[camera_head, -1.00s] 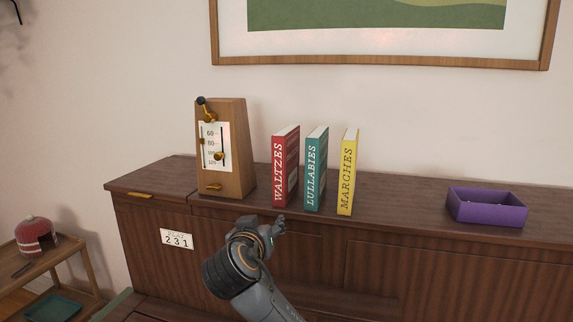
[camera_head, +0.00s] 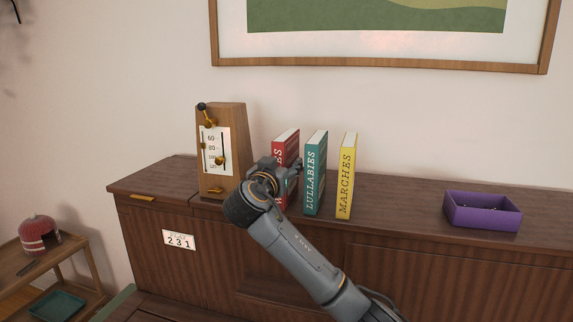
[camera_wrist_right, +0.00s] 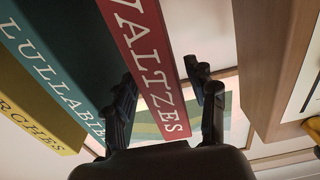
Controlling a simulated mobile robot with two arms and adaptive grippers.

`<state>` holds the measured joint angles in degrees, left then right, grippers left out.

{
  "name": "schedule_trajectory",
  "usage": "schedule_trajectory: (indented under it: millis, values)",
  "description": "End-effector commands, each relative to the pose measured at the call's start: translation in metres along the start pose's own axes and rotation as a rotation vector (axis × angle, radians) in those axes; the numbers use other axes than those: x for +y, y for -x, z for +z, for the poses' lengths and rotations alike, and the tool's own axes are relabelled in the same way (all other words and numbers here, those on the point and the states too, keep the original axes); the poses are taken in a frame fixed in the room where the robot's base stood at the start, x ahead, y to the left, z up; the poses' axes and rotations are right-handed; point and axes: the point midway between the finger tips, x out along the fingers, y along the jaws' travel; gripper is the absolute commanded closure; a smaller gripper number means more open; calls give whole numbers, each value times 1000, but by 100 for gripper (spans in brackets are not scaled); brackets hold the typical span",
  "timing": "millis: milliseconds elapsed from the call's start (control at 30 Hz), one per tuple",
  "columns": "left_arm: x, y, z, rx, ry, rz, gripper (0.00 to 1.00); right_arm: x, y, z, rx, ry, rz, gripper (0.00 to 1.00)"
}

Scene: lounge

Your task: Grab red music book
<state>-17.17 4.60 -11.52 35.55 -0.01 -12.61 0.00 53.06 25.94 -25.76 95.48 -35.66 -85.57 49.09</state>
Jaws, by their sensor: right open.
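The red music book WALTZES (camera_head: 287,142) stands upright on the wooden cabinet, its lower spine mostly hidden behind my right arm in the head view. My right gripper (camera_head: 283,166) is at the front of this book. In the right wrist view, the open fingers (camera_wrist_right: 163,80) are on either side of the red spine (camera_wrist_right: 140,45), with a visible gap on the right finger's side. Whether the left finger touches the book I cannot tell. My left gripper is out of view.
The teal LULLABIES book (camera_head: 314,175) stands close right of the red one, then the yellow MARCHES book (camera_head: 346,178). A wooden metronome (camera_head: 233,150) stands to the left. A purple tray (camera_head: 482,212) sits farther right on the cabinet (camera_head: 400,205), with clear top between.

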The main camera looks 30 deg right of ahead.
Motion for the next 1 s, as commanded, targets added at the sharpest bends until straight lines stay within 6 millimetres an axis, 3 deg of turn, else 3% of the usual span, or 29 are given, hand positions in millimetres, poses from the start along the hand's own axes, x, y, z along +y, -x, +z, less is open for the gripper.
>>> schedule_trajectory:
  millis: [100,300,600,867,1000]
  values:
    - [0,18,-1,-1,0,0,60,-1,-17,0,-2,7,4,43]
    - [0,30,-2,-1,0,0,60,-3,-42,6,-1,4,3,43]
    - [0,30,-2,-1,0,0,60,-4,-47,9,-1,1,0,43]
    - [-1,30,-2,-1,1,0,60,-4,-46,9,-1,2,1,96]
    - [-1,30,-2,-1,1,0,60,-4,-46,8,1,0,1,100]
